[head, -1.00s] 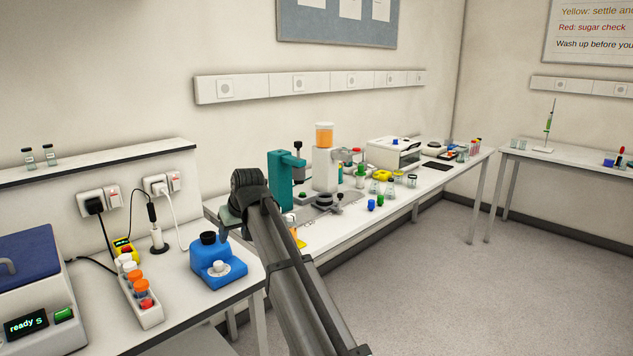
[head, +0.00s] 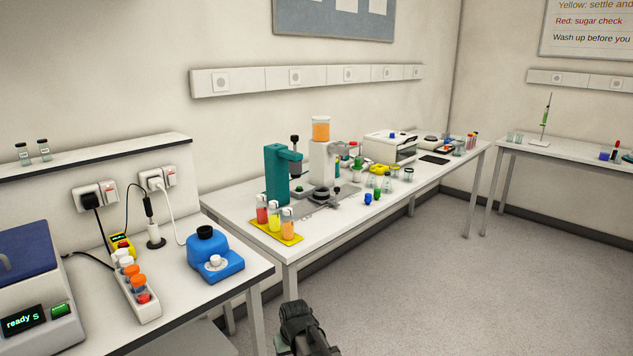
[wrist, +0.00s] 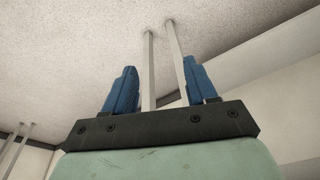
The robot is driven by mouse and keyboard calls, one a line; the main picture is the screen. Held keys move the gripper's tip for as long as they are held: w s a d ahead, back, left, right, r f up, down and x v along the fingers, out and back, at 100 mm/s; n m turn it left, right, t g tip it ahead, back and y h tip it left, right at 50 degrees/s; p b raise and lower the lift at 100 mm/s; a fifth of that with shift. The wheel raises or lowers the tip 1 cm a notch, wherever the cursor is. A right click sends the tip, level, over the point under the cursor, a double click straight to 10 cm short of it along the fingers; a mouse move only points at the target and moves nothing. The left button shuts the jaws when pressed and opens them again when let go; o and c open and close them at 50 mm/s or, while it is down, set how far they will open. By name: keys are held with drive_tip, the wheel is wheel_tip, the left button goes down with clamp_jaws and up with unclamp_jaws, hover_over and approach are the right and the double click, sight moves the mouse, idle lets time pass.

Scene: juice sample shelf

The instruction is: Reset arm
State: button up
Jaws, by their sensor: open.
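My arm shows at the bottom of the head view, low in front of the benches and over the floor. The fingertips are out of sight there. In the wrist view my gripper (wrist: 155,92) is open, with two blue fingers set apart and nothing between them. Behind the fingers the wrist view shows floor and pale table legs (wrist: 148,60). In the head view a yellow tray (head: 290,240) at the near end of the long bench carries red, yellow and orange sample bottles (head: 274,219). My gripper is apart from all of them.
The left bench holds a blue device (head: 215,258), a white tube rack (head: 147,308) and a machine with a display (head: 35,300). The long bench holds a teal stand (head: 278,175), a juice-topped device (head: 321,155) and several small vessels. Floor (head: 450,280) at right is clear.

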drive_tip(key=s+d+f+m+g, duration=0.1)
drive_tip(key=s+d+f+g, duration=0.2)
drive_tip(key=s+d+f, duration=0.5)
drive_tip(key=s+d+f+m+g, duration=0.1)
drive_tip(key=s+d+f+g, duration=0.2)
drive_tip(key=s+d+f, duration=0.5)
drive_tip(key=s+d+f+m+g+h, duration=0.1)
drive_tip(key=s+d+f, duration=0.7)
drive_tip(key=s, duration=1.7)
wheel_tip(320, 180, down, 6)
drive_tip(key=shift+s+d+r+m+g, duration=0.25)
drive_tip(key=shift+m+g, duration=0.35)
drive_tip(key=shift+g, duration=0.3)
drive_tip(key=shift+f, duration=0.1)
